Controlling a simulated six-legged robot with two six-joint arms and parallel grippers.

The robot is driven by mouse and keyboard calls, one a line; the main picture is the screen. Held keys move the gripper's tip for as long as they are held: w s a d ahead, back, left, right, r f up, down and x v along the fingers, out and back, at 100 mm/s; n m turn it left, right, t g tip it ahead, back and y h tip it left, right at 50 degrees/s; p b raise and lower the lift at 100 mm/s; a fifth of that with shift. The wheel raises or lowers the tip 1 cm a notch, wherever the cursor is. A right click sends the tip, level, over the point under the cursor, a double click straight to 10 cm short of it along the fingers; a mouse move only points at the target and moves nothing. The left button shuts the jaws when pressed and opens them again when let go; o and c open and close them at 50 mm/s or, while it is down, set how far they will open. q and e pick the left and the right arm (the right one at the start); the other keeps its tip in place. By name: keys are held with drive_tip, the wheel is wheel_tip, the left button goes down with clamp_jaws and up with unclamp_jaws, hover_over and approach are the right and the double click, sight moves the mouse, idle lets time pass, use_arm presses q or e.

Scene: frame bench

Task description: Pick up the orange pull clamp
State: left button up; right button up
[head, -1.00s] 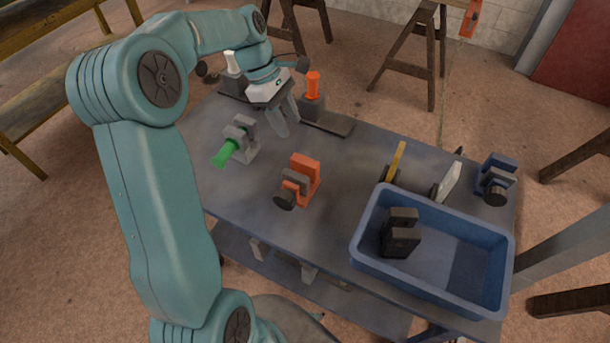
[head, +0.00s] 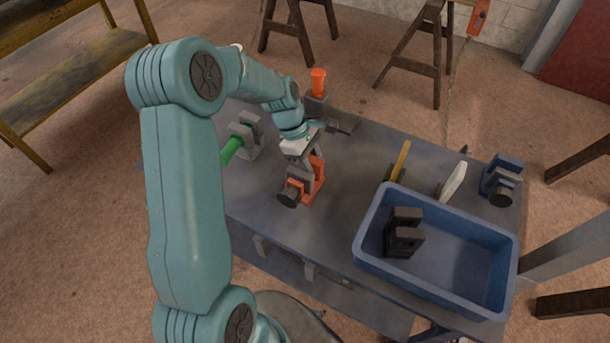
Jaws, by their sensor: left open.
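An orange clamp (head: 317,178) with a grey block and a dark round knob (head: 289,195) stands on the middle of the bench. My left gripper (head: 301,168) is open, right at the top of this clamp, and covers part of it. Whether the fingers touch it or straddle it I cannot tell. Another clamp with an upright orange handle (head: 318,82) stands on a dark base at the back of the bench, behind my gripper. My right gripper is not in view.
A green-handled grey clamp (head: 232,149) is left of my gripper. A blue bin (head: 457,292) holding a black clamp (head: 404,232) stands at the front right. Yellow-handled (head: 400,160), pale-handled (head: 454,181) and blue (head: 502,178) tools line its back. The bench (head: 345,225) is clear between.

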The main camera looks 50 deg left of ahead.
use_arm(q)
drive_tip(key=shift+s, duration=0.1)
clamp_jaws()
drive_tip(key=shift+r, duration=0.1)
drive_tip(key=shift+r, duration=0.7)
wheel_tip(320, 180, up, 19)
drive_tip(key=shift+f+p, duration=0.15)
drive_tip(key=shift+p, duration=0.25)
